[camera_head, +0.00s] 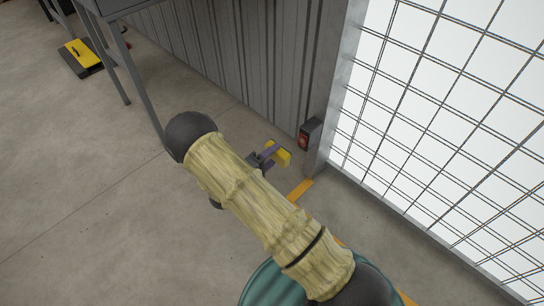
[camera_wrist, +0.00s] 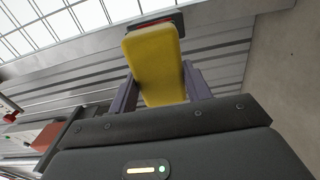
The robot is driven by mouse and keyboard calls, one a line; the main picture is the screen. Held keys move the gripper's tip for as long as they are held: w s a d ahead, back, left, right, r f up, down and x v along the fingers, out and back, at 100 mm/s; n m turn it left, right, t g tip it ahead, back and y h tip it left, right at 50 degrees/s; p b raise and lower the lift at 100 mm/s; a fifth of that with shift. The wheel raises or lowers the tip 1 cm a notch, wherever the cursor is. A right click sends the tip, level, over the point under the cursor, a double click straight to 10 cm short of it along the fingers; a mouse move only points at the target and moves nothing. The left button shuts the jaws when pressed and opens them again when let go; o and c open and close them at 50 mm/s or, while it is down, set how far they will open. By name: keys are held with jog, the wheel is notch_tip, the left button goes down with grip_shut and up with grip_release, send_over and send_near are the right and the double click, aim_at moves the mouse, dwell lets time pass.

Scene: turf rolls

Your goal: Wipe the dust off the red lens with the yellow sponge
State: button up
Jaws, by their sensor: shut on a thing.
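The yellow sponge (camera_wrist: 155,62) is between the two purple fingers of my gripper (camera_wrist: 158,88) in the wrist view, and the gripper is shut on it. The sponge (camera_head: 283,155) and my gripper (camera_head: 267,156) also show in the head view, partly behind my arm. The red lens (camera_head: 304,139) sits in a dark housing low on the wall edge by the mesh door, a short way right of the sponge. In the wrist view the housing (camera_wrist: 168,19) shows just beyond the sponge's far end, with the lens mostly hidden. I cannot tell whether dust lies on it.
A corrugated grey wall (camera_head: 245,60) stands behind, and a bright mesh door (camera_head: 440,130) stands to the right. A grey table (camera_head: 120,50) is at the upper left. A yellow and black case (camera_head: 80,56) lies on the floor there. The concrete floor (camera_head: 80,190) at left is clear.

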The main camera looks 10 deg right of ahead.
aim_at(305, 143)
jog(key=shift+w+d, duration=0.1)
jog(key=shift+b+x, duration=0.45)
jog(key=shift+x, duration=2.4)
jog(key=shift+x, duration=1)
jog(key=shift+s+d+p, duration=0.4)
jog(key=shift+s+d, duration=0.1)
jog(key=shift+s, duration=0.3)
jog(key=shift+s+d+p, duration=0.4)
jog(key=shift+s+d, duration=0.15)
jog(key=shift+s, duration=0.35)
jog(key=shift+d, duration=0.15)
jog(key=shift+w+a+r, duration=0.1)
jog(key=shift+w+a, duration=0.25)
jog(key=shift+w, duration=0.3)
jog(key=shift+w+a+f, duration=0.1)
jog(key=shift+w+a, duration=0.25)
jog(key=shift+w, duration=0.25)
jog(key=shift+w+a+r, duration=0.1)
jog(key=shift+w+a, duration=0.2)
jog(key=shift+w, duration=0.35)
jog(key=shift+c, duration=0.2)
